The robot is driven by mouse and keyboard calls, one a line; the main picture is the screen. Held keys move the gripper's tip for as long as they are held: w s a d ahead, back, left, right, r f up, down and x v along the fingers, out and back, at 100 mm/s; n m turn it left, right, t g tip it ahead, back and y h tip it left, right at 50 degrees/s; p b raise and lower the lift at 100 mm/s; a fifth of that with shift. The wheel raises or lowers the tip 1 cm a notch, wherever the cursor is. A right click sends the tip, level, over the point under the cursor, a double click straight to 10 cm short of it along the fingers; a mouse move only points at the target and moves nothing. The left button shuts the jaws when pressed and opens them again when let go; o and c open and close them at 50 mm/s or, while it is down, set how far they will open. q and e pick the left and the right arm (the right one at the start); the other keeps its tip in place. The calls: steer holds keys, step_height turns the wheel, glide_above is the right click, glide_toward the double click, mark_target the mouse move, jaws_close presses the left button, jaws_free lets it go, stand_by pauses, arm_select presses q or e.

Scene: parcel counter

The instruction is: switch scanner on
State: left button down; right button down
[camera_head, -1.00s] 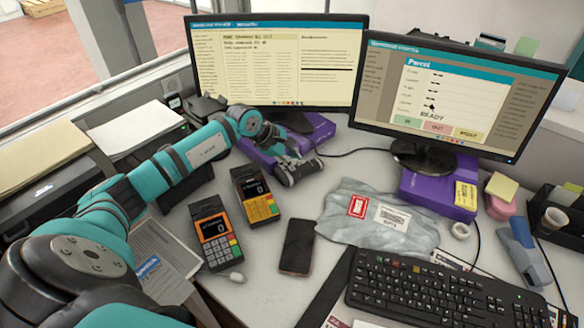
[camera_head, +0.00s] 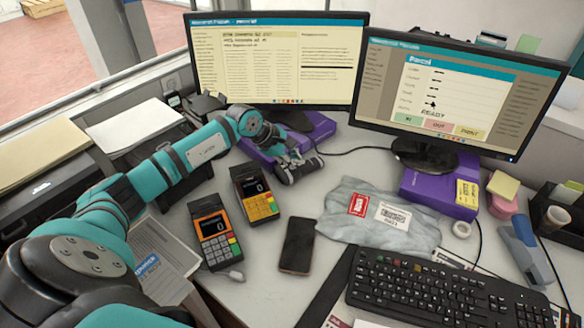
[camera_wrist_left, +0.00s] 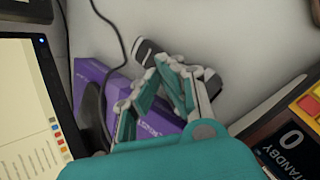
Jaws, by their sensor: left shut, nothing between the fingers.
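My left gripper (camera_head: 292,156) reaches in from the left to the area before the left monitor, its fingers shut and empty. My right gripper is out of view.
Two card terminals (camera_head: 214,237) (camera_head: 255,195) and a phone (camera_head: 297,245) lie in front. A grey parcel bag (camera_head: 350,222) and keyboard (camera_head: 430,290) are to the right. The left monitor (camera_head: 275,60) stands behind the gripper. A cable (camera_head: 345,152) runs right of it.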

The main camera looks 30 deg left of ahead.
mark_target(294, 168)
arm_select(q)
steer(key=shift+f+b, duration=0.45)
steer(key=shift+f, duration=0.05)
stand_by(0.7)
steer(key=shift+r, duration=0.15)
steer(key=shift+r+p, duration=0.45)
steer(key=shift+r, duration=0.3)
steer(key=shift+r, duration=0.1)
step_height(294, 168, up, 6)
steer(key=p, duration=0.3)
